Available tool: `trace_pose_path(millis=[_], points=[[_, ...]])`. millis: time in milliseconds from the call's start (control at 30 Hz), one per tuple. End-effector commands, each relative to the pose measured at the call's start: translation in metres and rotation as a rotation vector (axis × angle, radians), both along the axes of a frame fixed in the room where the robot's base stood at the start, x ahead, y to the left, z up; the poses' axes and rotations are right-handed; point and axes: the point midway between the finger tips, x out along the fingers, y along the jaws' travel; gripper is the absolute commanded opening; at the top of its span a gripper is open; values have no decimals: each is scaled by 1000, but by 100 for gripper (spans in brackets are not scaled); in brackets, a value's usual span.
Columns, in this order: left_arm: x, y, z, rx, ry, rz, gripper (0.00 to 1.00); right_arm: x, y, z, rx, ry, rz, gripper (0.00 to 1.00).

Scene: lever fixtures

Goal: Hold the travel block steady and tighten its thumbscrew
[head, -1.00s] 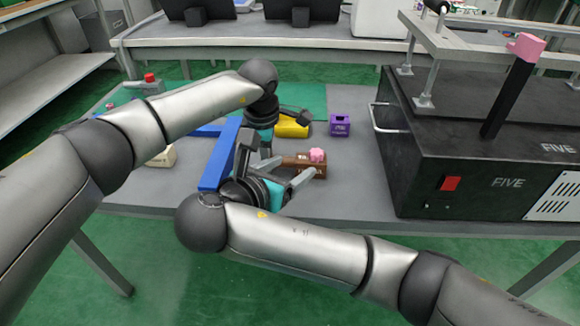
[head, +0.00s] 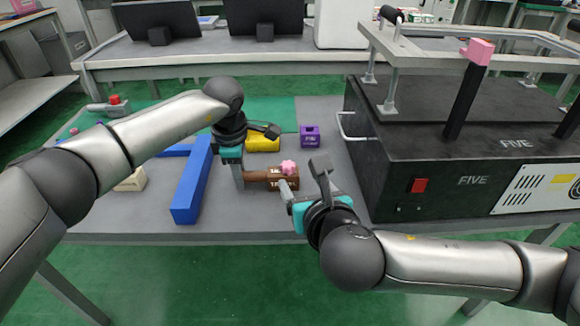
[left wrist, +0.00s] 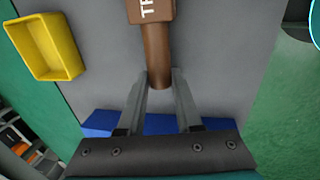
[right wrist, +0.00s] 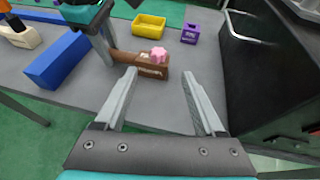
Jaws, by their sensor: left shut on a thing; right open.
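The travel block (head: 286,184) is brown with white lettering and lies on the grey bench. Its pink lobed thumbscrew (head: 288,167) sits on top. My left gripper (head: 240,183) is shut on the block's narrow brown handle (left wrist: 158,60) at its left end; the fingers lie either side of the handle tip in the left wrist view. My right gripper (head: 291,190) is open and empty, in front of the block. In the right wrist view the block (right wrist: 154,73) and thumbscrew (right wrist: 157,54) show beyond and between its open fingers (right wrist: 161,83).
A blue bar piece (head: 192,185) lies left of the block. A yellow tray (head: 262,144) and a purple box (head: 310,135) stand behind it. A big black case (head: 440,150) with a metal handle is at the right. Bare bench lies between block and case.

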Motion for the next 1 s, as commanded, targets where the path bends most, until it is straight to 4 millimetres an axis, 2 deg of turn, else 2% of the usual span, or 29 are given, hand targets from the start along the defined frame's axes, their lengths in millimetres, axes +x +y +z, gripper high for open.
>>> trace_pose_path(millis=[133,267,1000], points=[[0,0,0,0,0,-1,0,-4,-3,1,1,4,31,71],[0,0,0,0,1,-1,0,1,-1,-2,1,4,36,71],[0,0,0,0,1,-1,0,87,17,-38,0,5,32,71]])
